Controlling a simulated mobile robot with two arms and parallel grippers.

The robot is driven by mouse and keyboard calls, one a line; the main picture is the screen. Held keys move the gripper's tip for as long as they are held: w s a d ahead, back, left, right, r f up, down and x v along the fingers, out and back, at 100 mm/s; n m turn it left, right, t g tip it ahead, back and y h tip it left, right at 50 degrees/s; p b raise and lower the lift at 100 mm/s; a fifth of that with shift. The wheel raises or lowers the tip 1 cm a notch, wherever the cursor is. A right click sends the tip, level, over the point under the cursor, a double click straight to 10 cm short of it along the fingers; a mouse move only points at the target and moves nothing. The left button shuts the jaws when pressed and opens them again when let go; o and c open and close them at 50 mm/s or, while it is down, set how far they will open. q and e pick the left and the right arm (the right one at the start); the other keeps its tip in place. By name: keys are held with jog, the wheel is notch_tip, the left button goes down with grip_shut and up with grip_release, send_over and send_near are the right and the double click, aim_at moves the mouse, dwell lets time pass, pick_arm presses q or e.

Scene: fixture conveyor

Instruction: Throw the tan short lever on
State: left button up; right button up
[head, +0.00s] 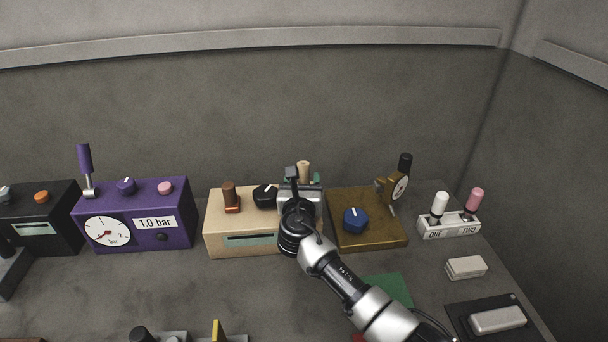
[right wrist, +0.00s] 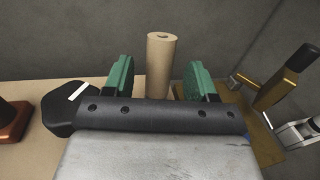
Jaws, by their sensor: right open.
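The tan short lever (right wrist: 159,64) is a tan cylinder standing upright in the right wrist view. In the head view only its top (head: 303,170) shows, above my arm. It belongs to the tan box (head: 226,241), which has a grey display strip on its front. My right gripper (right wrist: 157,78) is open, with its green fingers on either side of the lever, apart from it. The lever's base is hidden behind the gripper body. My left gripper is not in view.
On the tan box are a brown lever (head: 229,195) and a black knob (head: 265,195), close left of my gripper. Right stands a brown box (head: 372,239) with a blue knob (head: 355,220) and a black-tipped lever (head: 404,164). A purple gauge box (head: 180,215) is left.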

jog(key=shift+w, duration=1.4)
jog(key=shift+c, duration=0.3)
grip_shut()
